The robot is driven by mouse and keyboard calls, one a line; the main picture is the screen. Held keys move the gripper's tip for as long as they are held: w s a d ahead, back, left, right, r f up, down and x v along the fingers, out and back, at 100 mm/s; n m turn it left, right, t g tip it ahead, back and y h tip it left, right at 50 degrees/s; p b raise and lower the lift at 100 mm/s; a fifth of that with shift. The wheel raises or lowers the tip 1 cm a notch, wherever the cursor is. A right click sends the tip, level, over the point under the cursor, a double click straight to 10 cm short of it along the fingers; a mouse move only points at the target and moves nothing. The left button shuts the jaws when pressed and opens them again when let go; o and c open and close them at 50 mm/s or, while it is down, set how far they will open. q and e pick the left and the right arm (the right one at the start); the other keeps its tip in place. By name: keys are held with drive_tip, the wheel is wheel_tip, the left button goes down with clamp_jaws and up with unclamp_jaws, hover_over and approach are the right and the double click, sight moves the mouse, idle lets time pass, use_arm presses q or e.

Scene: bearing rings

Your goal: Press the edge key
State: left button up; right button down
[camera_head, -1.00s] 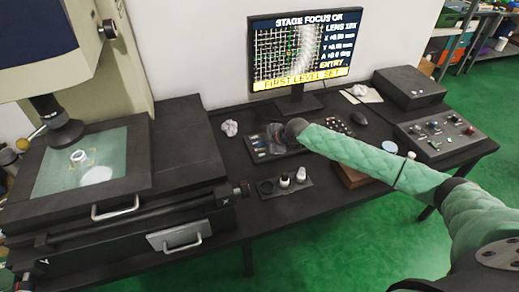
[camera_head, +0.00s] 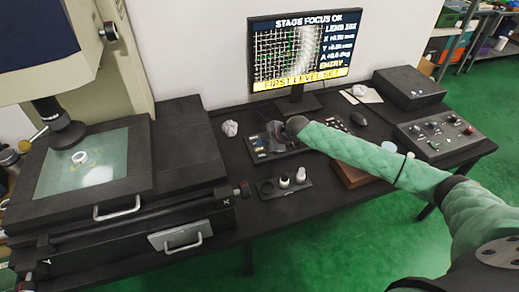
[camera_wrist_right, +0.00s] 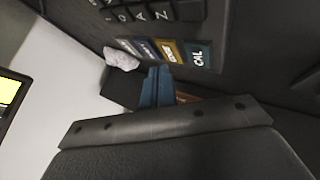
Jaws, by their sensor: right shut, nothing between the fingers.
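The edge key looks to be the yellow key (camera_wrist_right: 172,51) in the right wrist view, between a blue key (camera_wrist_right: 148,48) and the teal CAL key (camera_wrist_right: 198,55). Its lettering is partly readable. My right gripper (camera_wrist_right: 158,74) is shut and empty, its blue fingertips just below the blue and yellow keys; I cannot tell whether they touch. In the head view my right gripper (camera_head: 276,132) is over the keypad panel (camera_head: 258,154), and hides part of it. My left gripper is not in view.
The monitor (camera_head: 304,52) reads "FIRST LEVEL SET" at its foot. A microscope stage (camera_head: 52,193) with a ring (camera_head: 80,157) stands at the left.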

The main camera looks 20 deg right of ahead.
sight(262, 150)
drive_tip(key=shift+r+p, duration=1.45)
drive_tip(key=shift+r, duration=1.05)
